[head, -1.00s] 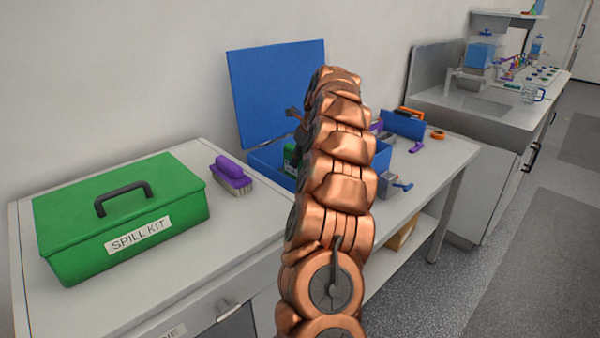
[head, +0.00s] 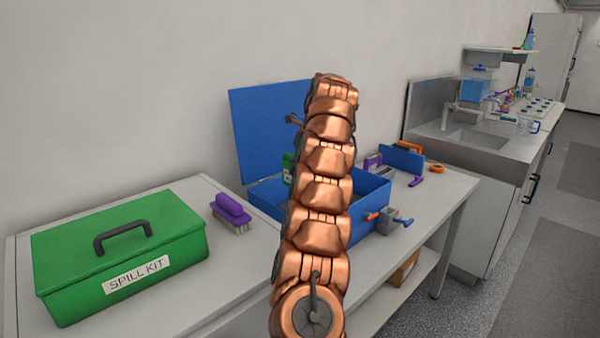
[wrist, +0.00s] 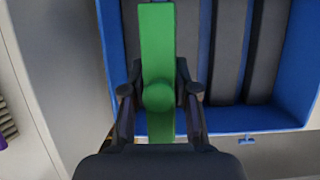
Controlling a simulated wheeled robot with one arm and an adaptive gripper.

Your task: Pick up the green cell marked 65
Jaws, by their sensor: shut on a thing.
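In the wrist view, my gripper (wrist: 159,88) is shut on a long green cell (wrist: 157,45), with one dark finger on each side of it. The cell's rounded bulge faces the camera; no number is readable. Behind it is the blue box (wrist: 227,121) with long dark grey bars inside. In the head view, the open blue box (head: 369,212) stands on the bench behind my copper arm, its lid raised. A part of the green cell (head: 288,168) shows left of my arm, in front of the lid. My arm hides most of the gripper there.
A green spill kit box (head: 75,240) and a purple brush (head: 232,210) sit on the left bench. A sink stands farther right.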

